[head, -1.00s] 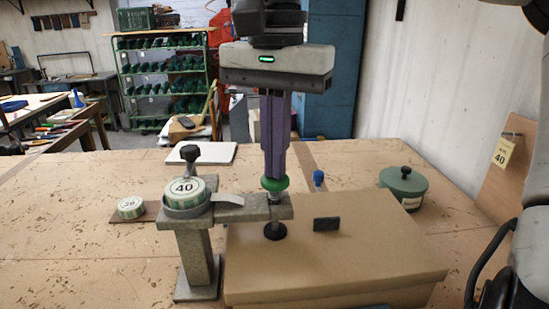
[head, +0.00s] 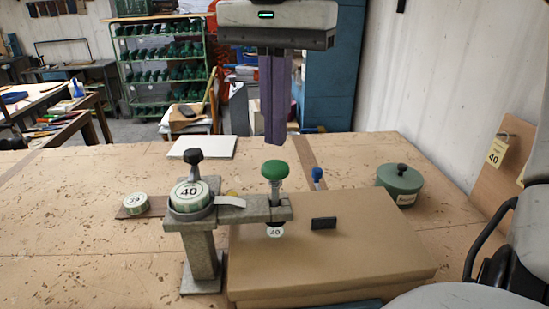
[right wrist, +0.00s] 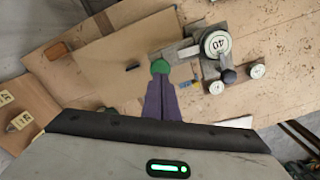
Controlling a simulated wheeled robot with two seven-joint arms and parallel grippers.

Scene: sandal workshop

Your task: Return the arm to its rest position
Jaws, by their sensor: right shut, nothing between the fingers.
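My right gripper (head: 275,138) hangs above the bench in the head view, its purple fingers shut and empty, with the fingertips over the green knob (head: 274,169) and a little apart from it. In the right wrist view the fingers (right wrist: 162,103) point toward the green knob (right wrist: 160,67). The knob tops a screw on a grey stand (head: 240,212), which reaches over the brown box (head: 350,245). A small white label marked 40 (head: 275,232) shows just under the screw's black foot; it seems to lie on the lid. My left gripper is not in view.
A green lidded pot (head: 402,186) stands to the right. A white board (head: 202,147) lies behind. The bench's left front is clear.

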